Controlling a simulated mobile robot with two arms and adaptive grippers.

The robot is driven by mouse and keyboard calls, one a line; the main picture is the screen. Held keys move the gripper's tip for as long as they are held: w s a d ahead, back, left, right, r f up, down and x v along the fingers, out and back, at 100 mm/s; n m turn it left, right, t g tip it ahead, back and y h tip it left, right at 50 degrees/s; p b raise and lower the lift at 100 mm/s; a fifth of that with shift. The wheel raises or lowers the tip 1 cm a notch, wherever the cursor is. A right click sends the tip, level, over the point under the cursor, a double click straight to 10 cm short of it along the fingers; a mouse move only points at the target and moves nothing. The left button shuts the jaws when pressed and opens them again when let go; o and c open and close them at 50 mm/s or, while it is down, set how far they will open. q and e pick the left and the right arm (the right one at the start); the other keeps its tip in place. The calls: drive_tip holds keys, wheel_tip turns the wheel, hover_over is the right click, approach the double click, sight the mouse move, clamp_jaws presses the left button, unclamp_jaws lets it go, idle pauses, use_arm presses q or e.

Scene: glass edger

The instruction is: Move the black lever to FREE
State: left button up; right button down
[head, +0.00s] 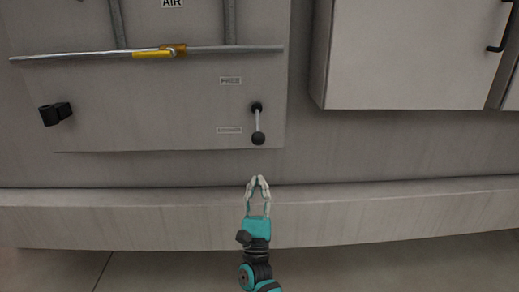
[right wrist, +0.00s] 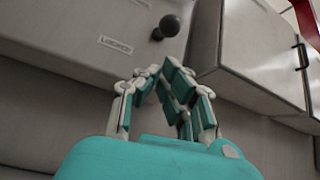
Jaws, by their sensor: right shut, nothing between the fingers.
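The black lever (head: 258,124) is on the light grey panel in the head view. Its dark pivot is at the top, and its black ball knob hangs straight down beside the lower label (head: 229,130). The upper label (head: 230,81) seems to read FREE. In the right wrist view the knob (right wrist: 170,25) shows beyond my fingers, and the lower label (right wrist: 116,45) reads LOCKED. My right gripper (head: 258,180) is shut and empty, a little below the knob and apart from it. My left gripper is not in view.
A horizontal metal pipe with a yellow valve handle (head: 153,54) crosses the panel above. A black fitting (head: 55,113) sits at the panel's left. A grey cabinet (head: 410,55) juts out at the right. A ledge (head: 400,210) runs below the panel.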

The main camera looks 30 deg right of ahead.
sight(258, 130)
drive_tip(key=shift+w+r, duration=0.1)
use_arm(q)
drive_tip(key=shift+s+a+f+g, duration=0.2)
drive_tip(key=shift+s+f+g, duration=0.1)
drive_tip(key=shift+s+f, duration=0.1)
use_arm(e)
drive_tip(key=x, duration=0.9)
drive_tip(key=shift+w+d+r, duration=0.2)
drive_tip(key=shift+w, duration=0.05)
